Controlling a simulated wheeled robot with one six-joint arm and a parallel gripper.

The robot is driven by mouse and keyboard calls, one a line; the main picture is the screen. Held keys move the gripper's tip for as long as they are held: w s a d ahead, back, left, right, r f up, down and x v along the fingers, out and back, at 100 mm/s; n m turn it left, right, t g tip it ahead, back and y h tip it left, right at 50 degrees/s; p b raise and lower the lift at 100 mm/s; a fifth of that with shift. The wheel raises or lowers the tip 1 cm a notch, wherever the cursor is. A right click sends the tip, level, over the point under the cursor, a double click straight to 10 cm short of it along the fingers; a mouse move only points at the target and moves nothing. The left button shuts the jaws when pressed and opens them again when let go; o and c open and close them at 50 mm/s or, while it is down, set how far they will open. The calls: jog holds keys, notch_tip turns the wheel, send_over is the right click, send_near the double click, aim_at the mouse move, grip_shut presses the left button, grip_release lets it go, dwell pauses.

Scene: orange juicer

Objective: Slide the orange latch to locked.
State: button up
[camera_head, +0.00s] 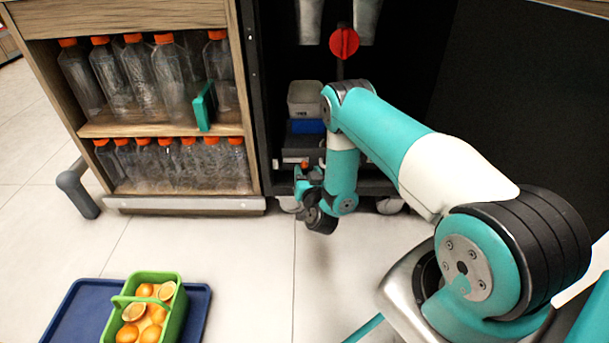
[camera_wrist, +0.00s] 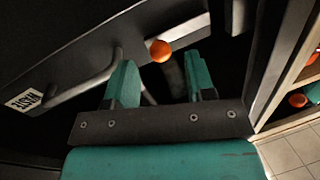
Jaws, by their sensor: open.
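The orange latch knob (camera_wrist: 160,51) shows in the wrist view as a small round ball on a dark front panel, beside a pale strip. My gripper (camera_wrist: 162,78) is open, with its two teal fingers apart. In the picture the knob lies between the fingertips and just beyond them; I cannot tell whether either finger touches it. In the head view my gripper (camera_head: 303,181) is low in front of the dark machine cabinet, and a small orange-red spot just above it seems to be the knob.
A grey bar handle (camera_wrist: 90,80) and a "WASTE" label (camera_wrist: 26,98) are on the panel. A wooden shelf (camera_head: 180,129) of bottles stands left. A blue tray (camera_head: 70,312) with a green basket (camera_head: 172,318) of oranges lies on the floor. A grey bin (camera_head: 305,98) sits inside the cabinet.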

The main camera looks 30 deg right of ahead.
aim_at(305, 167)
jog(key=x, duration=0.1)
jog(key=b+x, duration=0.1)
jog(key=shift+w+d+f, duration=0.1)
jog(key=shift+w+f, duration=0.15)
jog(key=shift+w+d+r+b, duration=0.25)
jog(key=shift+w+b, duration=0.15)
jog(key=shift+w, duration=0.3)
